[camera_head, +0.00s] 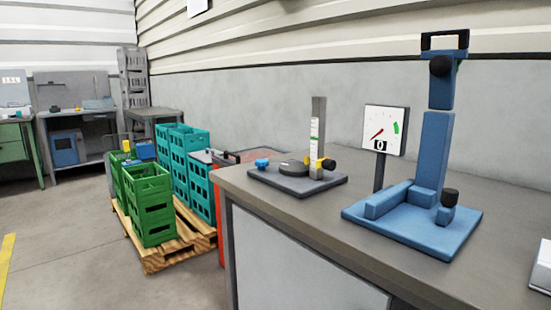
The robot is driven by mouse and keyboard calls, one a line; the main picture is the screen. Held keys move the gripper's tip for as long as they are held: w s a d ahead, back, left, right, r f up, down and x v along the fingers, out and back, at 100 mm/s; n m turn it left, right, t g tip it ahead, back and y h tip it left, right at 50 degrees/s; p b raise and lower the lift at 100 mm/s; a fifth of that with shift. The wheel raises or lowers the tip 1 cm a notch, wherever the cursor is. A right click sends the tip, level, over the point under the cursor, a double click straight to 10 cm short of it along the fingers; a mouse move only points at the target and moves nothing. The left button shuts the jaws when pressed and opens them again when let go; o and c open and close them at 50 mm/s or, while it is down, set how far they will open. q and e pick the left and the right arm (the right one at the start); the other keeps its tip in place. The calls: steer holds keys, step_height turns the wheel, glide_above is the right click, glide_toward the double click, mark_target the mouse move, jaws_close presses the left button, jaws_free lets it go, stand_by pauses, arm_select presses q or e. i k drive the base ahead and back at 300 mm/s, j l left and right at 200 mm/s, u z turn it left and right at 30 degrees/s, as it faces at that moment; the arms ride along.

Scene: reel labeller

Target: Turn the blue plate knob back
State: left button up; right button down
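A small blue knob (262,163) sits at the left end of a dark grey base plate (300,187) on the workbench. A dark round disc (293,168) lies beside it on the same plate. An upright grey post (317,130) with a pale scale strip rises behind the disc, with a yellow part and a black knob (328,164) near its foot. How far the blue knob is turned cannot be told at this size. Neither of my grippers is in view.
On the grey bench (235,180), a blue stand (433,150) with black knobs is on the right. A dial gauge (384,131) stands beside it. A white object (541,268) is cut off at the right edge. Green crates (150,205) on a pallet stand left of the bench.

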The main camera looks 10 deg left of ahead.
mark_target(261, 164)
steer(key=j+z, duration=0.2)
steer(key=z, duration=0.2)
steer(key=j+z, duration=0.2)
steer(key=z, duration=0.2)
steer(key=j+z, duration=0.2)
steer(key=z, duration=0.2)
steer(key=j+z, duration=0.2)
steer(key=j, duration=0.15)
steer(key=k+j+z, duration=0.2)
steer(key=j, duration=0.15)
steer(key=k+j+z, duration=0.2)
steer(key=j, duration=0.15)
steer(key=k+j, duration=0.1)
steer(key=j, duration=0.25)
steer(key=k+j+z, duration=0.1)
steer(key=j, duration=0.25)
steer(key=k+j+z, duration=0.1)
steer(key=j, duration=0.25)
steer(key=k, duration=0.05)
